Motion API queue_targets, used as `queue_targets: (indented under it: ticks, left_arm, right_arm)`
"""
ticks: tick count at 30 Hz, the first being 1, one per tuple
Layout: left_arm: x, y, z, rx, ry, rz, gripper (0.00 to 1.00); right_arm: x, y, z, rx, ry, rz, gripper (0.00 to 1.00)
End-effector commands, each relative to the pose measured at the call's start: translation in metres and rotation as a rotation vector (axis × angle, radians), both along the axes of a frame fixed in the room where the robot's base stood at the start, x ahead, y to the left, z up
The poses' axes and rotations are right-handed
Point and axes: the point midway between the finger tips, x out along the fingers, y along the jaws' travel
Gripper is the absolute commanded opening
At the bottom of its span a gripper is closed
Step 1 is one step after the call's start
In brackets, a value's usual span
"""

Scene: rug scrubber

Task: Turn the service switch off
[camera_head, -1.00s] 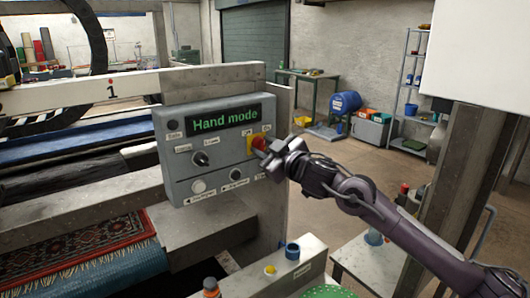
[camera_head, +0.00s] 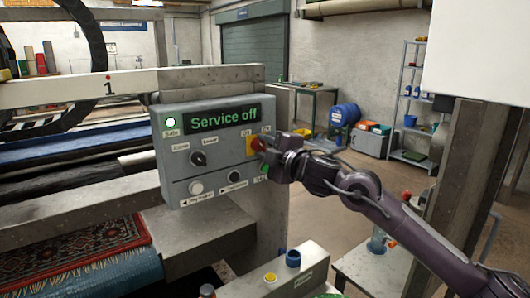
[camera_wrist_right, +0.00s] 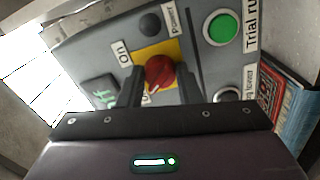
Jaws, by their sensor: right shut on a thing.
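The grey control panel (camera_head: 215,155) faces me in the head view. Its display (camera_head: 220,117) reads "Service off", and a green lamp (camera_head: 170,122) labelled "Safe" is lit. The red service switch (camera_head: 258,144) sits on a yellow plate at the panel's right side. My right gripper (camera_head: 267,151) is at the switch. In the right wrist view the red knob (camera_wrist_right: 160,71) is between the two dark fingers, which are shut on it. The "On" label shows at its upper left; the "Off" label is partly hidden. My left gripper is out of view.
A green button (camera_wrist_right: 223,30) labelled "Trial run" is close beside the switch. A black knob (camera_head: 198,158) and a white button (camera_head: 196,187) are further left on the panel. A patterned rug (camera_head: 75,250) lies at the lower left.

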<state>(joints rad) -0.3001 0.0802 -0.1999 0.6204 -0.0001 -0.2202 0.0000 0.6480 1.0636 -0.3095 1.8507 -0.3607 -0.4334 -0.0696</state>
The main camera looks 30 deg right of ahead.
Motion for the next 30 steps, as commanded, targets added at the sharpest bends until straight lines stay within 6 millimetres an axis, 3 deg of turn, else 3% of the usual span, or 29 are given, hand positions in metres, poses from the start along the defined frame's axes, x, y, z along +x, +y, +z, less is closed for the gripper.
queue_targets:
  ticks: [21, 22, 26, 30]
  left_arm:
    - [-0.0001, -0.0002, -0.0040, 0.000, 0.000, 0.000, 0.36]
    - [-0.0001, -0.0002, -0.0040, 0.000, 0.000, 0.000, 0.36]
    - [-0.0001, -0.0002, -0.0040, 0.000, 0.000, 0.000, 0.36]
    - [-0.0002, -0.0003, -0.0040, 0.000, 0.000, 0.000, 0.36]
  right_arm:
    - [0.0000, 0.0006, -0.0011, -0.079, -0.007, 0.002, 0.09]
    - [0.0000, 0.0006, -0.0012, -0.079, -0.007, 0.002, 0.34]
    - [0.0000, 0.0004, -0.0009, -0.078, -0.008, 0.002, 0.51]
    - [0.0001, 0.0003, -0.0007, -0.077, -0.009, 0.000, 0.53]
